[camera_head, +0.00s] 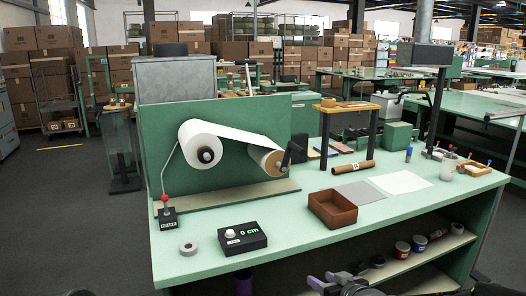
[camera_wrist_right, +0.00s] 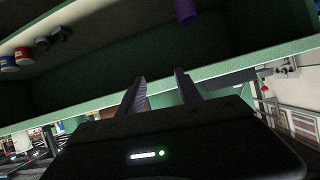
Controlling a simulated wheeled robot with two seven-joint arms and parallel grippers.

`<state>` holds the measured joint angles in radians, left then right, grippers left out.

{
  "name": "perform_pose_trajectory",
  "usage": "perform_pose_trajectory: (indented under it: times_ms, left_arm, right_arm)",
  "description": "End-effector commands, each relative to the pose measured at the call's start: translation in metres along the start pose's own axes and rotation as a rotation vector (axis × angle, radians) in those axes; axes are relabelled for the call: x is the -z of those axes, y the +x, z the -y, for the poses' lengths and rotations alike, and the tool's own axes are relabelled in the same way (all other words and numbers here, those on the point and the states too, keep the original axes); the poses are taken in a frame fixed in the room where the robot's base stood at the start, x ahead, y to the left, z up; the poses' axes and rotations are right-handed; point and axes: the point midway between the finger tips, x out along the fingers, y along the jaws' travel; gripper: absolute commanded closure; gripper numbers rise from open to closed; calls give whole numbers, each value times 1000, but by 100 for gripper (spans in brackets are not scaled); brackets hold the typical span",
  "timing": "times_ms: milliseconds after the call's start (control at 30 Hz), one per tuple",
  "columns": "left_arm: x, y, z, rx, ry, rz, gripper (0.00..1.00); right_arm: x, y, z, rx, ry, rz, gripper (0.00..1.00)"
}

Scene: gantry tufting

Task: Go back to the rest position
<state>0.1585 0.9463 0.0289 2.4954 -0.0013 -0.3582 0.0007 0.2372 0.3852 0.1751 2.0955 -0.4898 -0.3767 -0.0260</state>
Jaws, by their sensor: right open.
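My right gripper (camera_head: 335,280) shows at the bottom edge of the head view, low in front of the green workbench (camera_head: 210,262). Its two purple-grey fingers also show in the right wrist view (camera_wrist_right: 160,82). They are parted, with nothing between them. In the wrist view the bench edge and lower shelf lie beyond the fingers, and the picture is strongly tilted. My left gripper is not seen.
Cans (camera_head: 402,250) sit on the shelf below. Grey floor (camera_head: 70,215) is clear at left.

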Motion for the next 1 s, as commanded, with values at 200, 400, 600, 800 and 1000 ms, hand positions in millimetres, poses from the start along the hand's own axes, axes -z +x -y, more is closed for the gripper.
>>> perform_pose_trajectory:
  times_ms: [200,400,600,800,1000]
  left_arm:
    - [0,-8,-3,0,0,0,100]
    - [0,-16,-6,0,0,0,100]
    - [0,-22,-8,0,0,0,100]
    - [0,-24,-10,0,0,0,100]
    - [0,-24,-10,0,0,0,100]
  right_arm:
    - [-177,-11,56,16,303,349,59]
    - [-316,-72,116,-11,503,677,59]
    - [-394,-137,160,-22,575,911,59]
    - [-416,-156,177,-2,570,983,59]
    - [-416,-155,177,-1,568,980,59]
